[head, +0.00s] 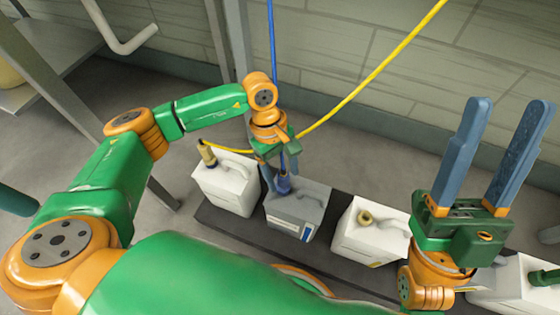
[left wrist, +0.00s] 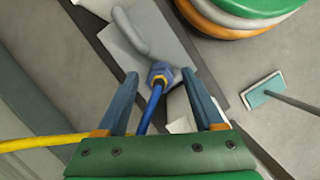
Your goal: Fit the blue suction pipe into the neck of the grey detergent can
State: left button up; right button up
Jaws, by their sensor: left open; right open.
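The grey detergent can (head: 297,208) stands in the row between two white cans. The blue suction pipe (head: 273,45) comes down from above, passes behind my left gripper and ends in a blue fitting (head: 284,184) at the can's neck. In the left wrist view the fitting (left wrist: 160,72) appears over the neck end of the grey can (left wrist: 180,55); how deep it sits is hidden. My left gripper (left wrist: 160,76) is open, its fingers on either side of the blue pipe (left wrist: 152,108). My right gripper (head: 512,104) is open and empty, fingers pointing up, at the right.
A white can with a yellow pipe (head: 228,185) stands left of the grey can, another white can (head: 370,232) right of it. The yellow pipe (head: 375,75) runs up to the right behind my left gripper. A dark mat (head: 215,218) lies under the cans.

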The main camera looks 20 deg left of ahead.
pick_arm(q)
jog(key=p+v, duration=0.1)
jog(key=v, duration=0.2)
jog(key=shift+r, duration=0.15)
jog(key=p+v, duration=0.1)
jog(key=v, duration=0.2)
jog(key=shift+a+r, duration=0.15)
pick_arm(e)
jog(key=w+f+m+g+h, duration=0.2)
jog(key=w+f+g+h, duration=0.4)
jog(key=w+f+g, duration=0.2)
notch_tip(320, 180, down, 4)
jog(key=shift+w+a+f+h, duration=0.15)
jog(key=shift+w+f+h, duration=0.15)
jog(key=shift+w, duration=0.7)
